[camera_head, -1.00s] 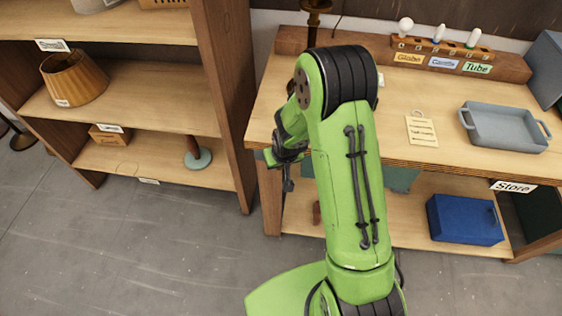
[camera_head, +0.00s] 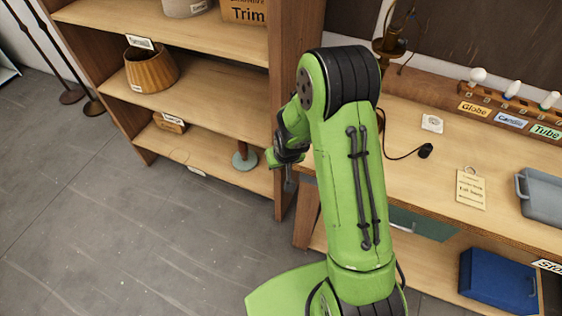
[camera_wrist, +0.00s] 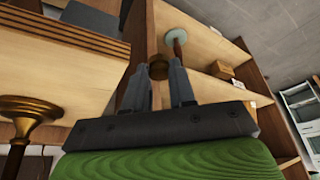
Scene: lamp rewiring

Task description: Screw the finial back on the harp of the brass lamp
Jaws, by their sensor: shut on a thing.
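My gripper (camera_wrist: 159,85) is shut on a small round brass-coloured piece, which looks like the finial (camera_wrist: 159,68), held between its fingertips. In the head view my gripper (camera_head: 289,180) hangs beside the workbench's left end, partly hidden by my arm; the finial cannot be made out there. A brass flared part, likely of this lamp (camera_wrist: 30,108), shows at the left of the wrist view.
The workbench (camera_head: 440,120) holds a black plug on a cord (camera_head: 425,151), a paper tag (camera_head: 471,189), a bulb rack (camera_head: 512,110) and a grey tray (camera_head: 543,198). A shelf unit (camera_head: 210,82) with a pleated shade (camera_head: 150,71) stands left. Open floor lies front left.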

